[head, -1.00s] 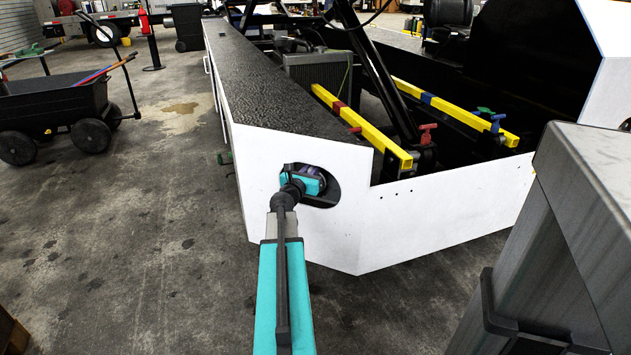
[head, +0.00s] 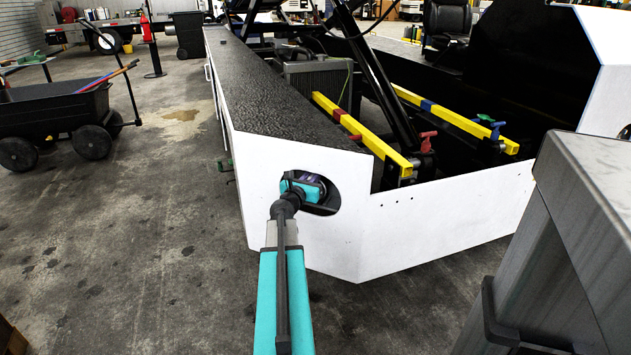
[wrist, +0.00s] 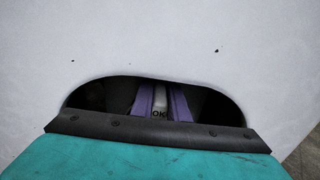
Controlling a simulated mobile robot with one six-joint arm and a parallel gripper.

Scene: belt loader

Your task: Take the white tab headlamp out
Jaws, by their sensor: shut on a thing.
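The white tab (wrist: 161,98) shows in the wrist view between the two purple fingers of my gripper (wrist: 162,108). It carries dark lettering that looks like "OK". My gripper is shut on it inside the dark oval opening (wrist: 218,108) in the white panel. In the head view, my gripper (head: 312,183) reaches into the same opening (head: 328,204) at the front of the white body. The rest of the headlamp is hidden in the dark opening and behind my wrist.
The white panel (head: 345,245) surrounds the opening closely. Yellow bars (head: 350,124) with red and blue bands lie to the right inside the loader. A black cart (head: 60,115) stands at left. The concrete floor (head: 150,250) between is clear.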

